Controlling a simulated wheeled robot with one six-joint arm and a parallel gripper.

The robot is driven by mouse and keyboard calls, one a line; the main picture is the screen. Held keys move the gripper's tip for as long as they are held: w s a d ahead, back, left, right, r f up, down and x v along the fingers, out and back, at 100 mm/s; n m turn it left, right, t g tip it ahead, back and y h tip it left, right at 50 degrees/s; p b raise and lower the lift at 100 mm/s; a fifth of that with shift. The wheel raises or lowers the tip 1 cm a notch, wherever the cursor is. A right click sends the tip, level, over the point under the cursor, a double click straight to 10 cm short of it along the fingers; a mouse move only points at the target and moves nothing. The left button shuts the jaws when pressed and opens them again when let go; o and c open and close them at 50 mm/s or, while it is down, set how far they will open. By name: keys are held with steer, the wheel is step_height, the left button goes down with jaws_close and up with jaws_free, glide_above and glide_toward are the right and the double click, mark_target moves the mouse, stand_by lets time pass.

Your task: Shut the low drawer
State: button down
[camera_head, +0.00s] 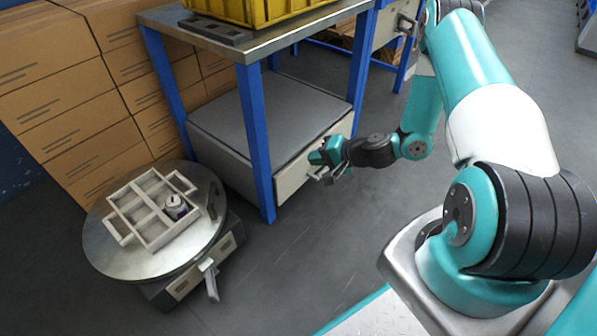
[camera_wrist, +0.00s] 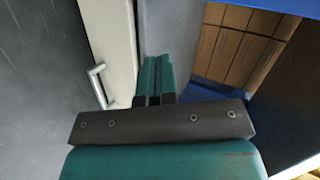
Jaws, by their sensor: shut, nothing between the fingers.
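The low drawer is under the blue-legged table; its pale front (camera_head: 292,180) faces right in the head view. Its bar handle is partly behind my gripper there. In the wrist view the pale drawer front (camera_wrist: 112,35) runs up the left of centre, with the metal handle (camera_wrist: 97,86) on its face. How far the drawer stands out is hard to tell. My gripper (camera_head: 315,158) is at the drawer front, near the handle. In the wrist view its teal fingers (camera_wrist: 155,75) are together and empty, beside the front's right edge; contact cannot be told.
The table (camera_head: 265,45) carries a yellow crate (camera_head: 250,10); its blue leg (camera_head: 256,150) stands close beside the drawer front. A round stand (camera_head: 115,260) at lower left holds a divided tray (camera_head: 125,203) with a small jar (camera_head: 176,206). Cardboard boxes (camera_head: 65,110) stack behind. Floor before the drawer is clear.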

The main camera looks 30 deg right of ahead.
steer(key=s+d+f+m+t+h, duration=0.1)
steer(key=s+d+f+m+h, duration=0.2)
steer(key=f, duration=0.4)
steer(key=b, duration=0.6)
glide_toward(293, 167)
step_height(293, 167, down, 4)
steer(key=w, duration=0.1)
steer(key=w+a, duration=0.1)
steer(key=w+b, duration=0.1)
steer(key=w, duration=0.1)
steer(key=shift+a+m, duration=0.4)
steer(key=shift+w+a+r+b, duration=0.2)
steer(key=shift+w+b, duration=0.25)
steer(key=shift+w, duration=0.3)
steer(key=shift+w, duration=0.1)
